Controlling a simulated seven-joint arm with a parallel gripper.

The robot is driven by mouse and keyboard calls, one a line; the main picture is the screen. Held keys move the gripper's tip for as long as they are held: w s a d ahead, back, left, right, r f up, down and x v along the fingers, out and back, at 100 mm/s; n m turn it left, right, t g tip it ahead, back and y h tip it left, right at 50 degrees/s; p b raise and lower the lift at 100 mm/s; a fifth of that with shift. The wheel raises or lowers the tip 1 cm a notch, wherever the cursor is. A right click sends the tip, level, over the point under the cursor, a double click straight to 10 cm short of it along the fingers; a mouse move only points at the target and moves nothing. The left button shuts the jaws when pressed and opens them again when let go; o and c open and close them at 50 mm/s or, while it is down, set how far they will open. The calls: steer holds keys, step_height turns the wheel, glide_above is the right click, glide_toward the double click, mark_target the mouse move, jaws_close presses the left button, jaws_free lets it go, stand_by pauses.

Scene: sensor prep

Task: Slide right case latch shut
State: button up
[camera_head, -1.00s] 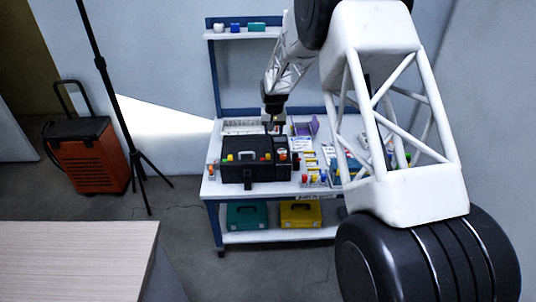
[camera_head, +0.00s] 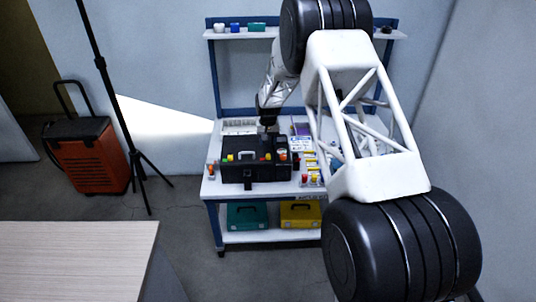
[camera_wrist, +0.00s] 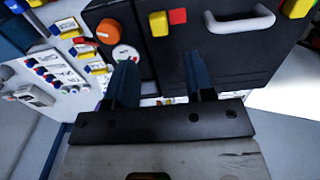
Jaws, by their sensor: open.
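The black case (camera_head: 240,174) stands on the workbench, and its dark face fills the top of the wrist view (camera_wrist: 222,62). A pale handle (camera_wrist: 240,20) sits between two yellow latches. The yellow latch beside a red block (camera_wrist: 178,16) appears to be the right case latch (camera_wrist: 158,22); the other yellow latch (camera_wrist: 297,8) is at the upper right of the wrist view. My gripper (camera_wrist: 160,62) is open and empty, its two fingers apart, pointing toward the case short of the right latch. In the head view, my gripper (camera_head: 268,128) is just above the case's back; its fingertips are hidden.
An orange knob (camera_wrist: 108,30) and a white round dial (camera_wrist: 125,53) are beside the right latch. Small coloured parts crowd the workbench (camera_head: 212,187) right of the case. Green (camera_head: 247,215) and yellow (camera_head: 300,214) boxes stand on the lower shelf.

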mark_target(268, 154)
steer(key=shift+f, duration=3.7)
jaws_close()
